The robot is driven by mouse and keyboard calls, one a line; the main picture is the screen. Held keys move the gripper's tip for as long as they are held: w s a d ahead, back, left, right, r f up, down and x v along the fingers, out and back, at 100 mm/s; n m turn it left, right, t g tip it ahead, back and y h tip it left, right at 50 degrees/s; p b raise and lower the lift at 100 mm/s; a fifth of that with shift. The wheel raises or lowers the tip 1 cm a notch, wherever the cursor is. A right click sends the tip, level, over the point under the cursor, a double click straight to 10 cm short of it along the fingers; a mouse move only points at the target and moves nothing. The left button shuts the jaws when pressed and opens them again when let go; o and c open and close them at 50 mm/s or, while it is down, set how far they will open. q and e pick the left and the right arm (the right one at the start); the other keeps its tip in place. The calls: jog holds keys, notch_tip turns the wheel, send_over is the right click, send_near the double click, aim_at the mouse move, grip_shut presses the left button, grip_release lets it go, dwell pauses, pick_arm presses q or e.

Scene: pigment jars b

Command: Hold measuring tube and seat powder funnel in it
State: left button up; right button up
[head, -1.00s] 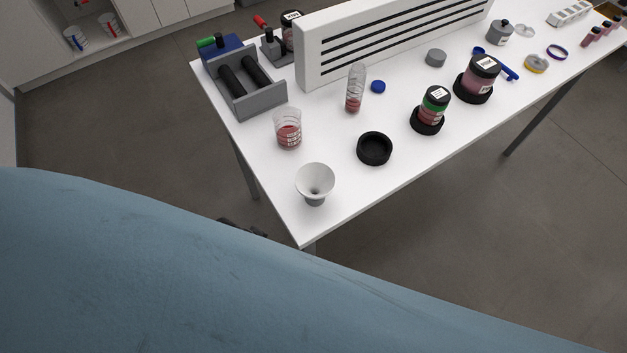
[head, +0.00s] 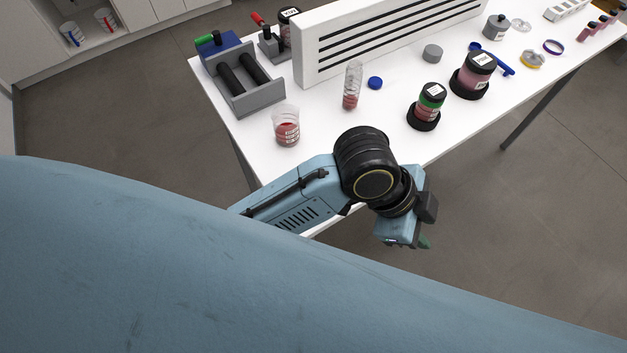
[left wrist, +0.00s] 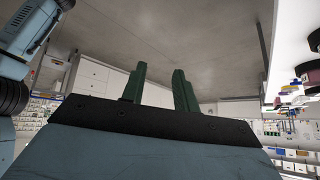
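The measuring tube (head: 352,88) is clear, with red powder in its lower part. It stands upright on the white table (head: 310,125). The powder funnel cannot be seen now; my left arm covers the near corner where it stood. My left gripper (head: 424,242) is beyond the table's near edge, apart from the tube. Its green fingers, in the left wrist view (left wrist: 158,88), are spread with nothing between them. My right gripper is in neither view.
A beaker of red powder (head: 286,128) stands left of the tube. A blue cap (head: 375,83) lies right of it. A jar with a green band (head: 430,102) and a larger jar (head: 475,72) sit further right. A slotted white panel (head: 395,38) stands behind.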

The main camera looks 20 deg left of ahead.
pick_arm(q)
jog(key=s+d+r+m+g+y, duration=0.1)
jog(key=s+d+r+m+g, duration=0.1)
jog(key=s+d+m, duration=0.3)
jog(key=w+a+m+t+y, duration=0.1)
jog(key=w+a+m+y, duration=0.5)
jog(key=a+m, duration=0.15)
jog(key=w+a+m+t+y, duration=0.1)
jog(key=w+a+m+y, duration=0.55)
jog(key=a, duration=0.25)
jog(key=shift+s+p+x, duration=0.2)
jog(key=shift+p+x, duration=0.25)
jog(key=shift+x, duration=1.8)
jog(key=shift+s+p+x, duration=0.25)
jog(key=shift+p+x, duration=0.2)
jog(key=shift+x, duration=1.8)
jog(key=shift+s+p+x, duration=0.2)
jog(key=shift+p+x, duration=0.25)
jog(key=shift+x, duration=1.85)
grip_shut()
